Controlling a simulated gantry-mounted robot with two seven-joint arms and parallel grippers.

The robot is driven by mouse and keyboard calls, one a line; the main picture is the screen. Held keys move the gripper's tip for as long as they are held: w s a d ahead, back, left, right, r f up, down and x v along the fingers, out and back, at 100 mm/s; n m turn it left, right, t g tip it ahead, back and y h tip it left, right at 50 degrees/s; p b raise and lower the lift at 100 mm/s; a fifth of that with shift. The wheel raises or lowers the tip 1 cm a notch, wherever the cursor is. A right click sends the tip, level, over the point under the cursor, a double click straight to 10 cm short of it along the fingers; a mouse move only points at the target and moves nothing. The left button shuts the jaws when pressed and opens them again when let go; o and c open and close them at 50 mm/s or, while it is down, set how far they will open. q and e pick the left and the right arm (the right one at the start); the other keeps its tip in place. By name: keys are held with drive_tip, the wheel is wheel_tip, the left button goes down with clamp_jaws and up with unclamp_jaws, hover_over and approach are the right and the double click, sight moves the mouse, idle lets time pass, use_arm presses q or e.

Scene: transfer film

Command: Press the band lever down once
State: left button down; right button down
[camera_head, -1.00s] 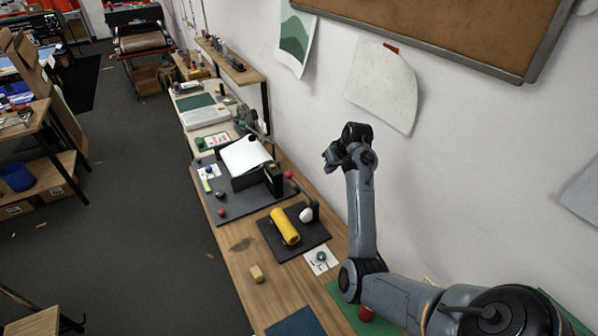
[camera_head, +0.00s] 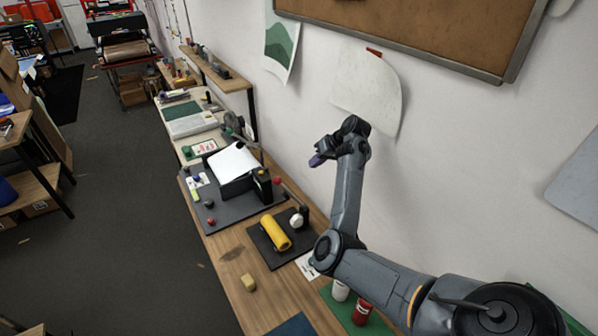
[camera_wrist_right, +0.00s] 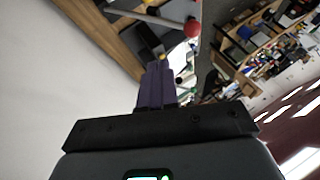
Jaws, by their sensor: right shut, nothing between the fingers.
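A lever, a grey rod with a red ball (camera_head: 276,180) at its end, rises beside a black stand on the bench in the head view. It slants from near a white roll (camera_head: 297,219) toward the black box with the white sheet. In the right wrist view the red ball (camera_wrist_right: 192,27) and its rod show beyond the fingertips, to their right. My right gripper (camera_head: 316,160) is shut and empty, its purple fingers raised above the bench near the wall. The fingers also show in the wrist view (camera_wrist_right: 157,85), apart from the ball. My left gripper is not in view.
A yellow roll (camera_head: 275,232) lies on a dark mat (camera_head: 262,246). A black box with a white sheet (camera_head: 232,161) stands behind. A small tan block (camera_head: 248,283) and red and white containers (camera_head: 361,312) are nearer. A wall runs along the right.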

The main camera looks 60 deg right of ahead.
drive_tip(key=w+a+f+b, duration=0.3)
drive_tip(key=w+f+b, duration=0.4)
drive_tip(key=w+b, duration=0.1)
drive_tip(key=shift+w+a+f+b, duration=0.2)
drive_tip(key=shift+w+f+b, duration=0.1)
drive_tip(key=shift+w+f, duration=0.1)
idle(0.5)
